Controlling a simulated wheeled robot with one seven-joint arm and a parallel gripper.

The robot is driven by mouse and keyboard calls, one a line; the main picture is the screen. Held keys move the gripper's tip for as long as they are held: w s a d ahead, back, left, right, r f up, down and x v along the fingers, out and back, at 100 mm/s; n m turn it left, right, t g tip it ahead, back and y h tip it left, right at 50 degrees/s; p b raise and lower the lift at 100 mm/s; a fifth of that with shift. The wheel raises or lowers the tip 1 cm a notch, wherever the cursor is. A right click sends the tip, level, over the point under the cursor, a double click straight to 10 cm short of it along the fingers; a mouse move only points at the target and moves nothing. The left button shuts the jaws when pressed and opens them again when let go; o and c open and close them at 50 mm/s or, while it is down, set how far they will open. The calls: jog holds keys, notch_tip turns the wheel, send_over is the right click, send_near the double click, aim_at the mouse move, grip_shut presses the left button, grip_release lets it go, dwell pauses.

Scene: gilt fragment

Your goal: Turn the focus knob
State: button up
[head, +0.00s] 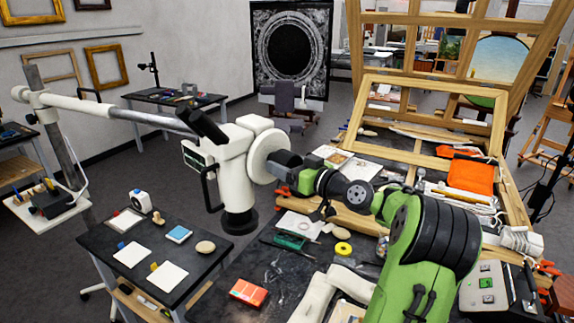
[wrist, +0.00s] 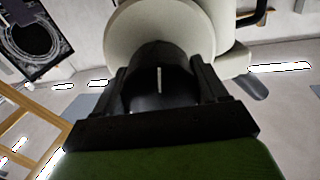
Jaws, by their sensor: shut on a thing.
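The white microscope (head: 232,165) hangs from a boom arm above the tables in the head view. Its dark focus knob (head: 283,160) sticks out from a round white disc (head: 262,153) on its right side. In the wrist view the black knob (wrist: 160,78) carries a short white mark line that stands nearly upright. My gripper (wrist: 160,92) is shut on the knob, with one black finger on each side of it. The white disc (wrist: 130,32) lies just behind the knob. In the head view, my green arm reaches in from the lower right.
Below is a dark table with a red box (head: 248,293), a yellow tape roll (head: 343,248) and several tools. A wooden frame easel (head: 430,115) and an orange cloth (head: 470,174) stand at the right. A side table with white papers (head: 132,255) is at the lower left.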

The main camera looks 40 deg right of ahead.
jog(key=shift+c, duration=0.7)
jog(key=shift+m, duration=1.4)
jog(key=o, duration=1)
jog(key=shift+o, duration=0.2)
jog(key=shift+s, duration=0.1)
jog(key=s+d+b, duration=0.1)
jog(key=s+b, duration=0.2)
jog(key=s, duration=1.2)
jog(key=shift+s+d, duration=0.15)
jog(key=shift+s, duration=0.15)
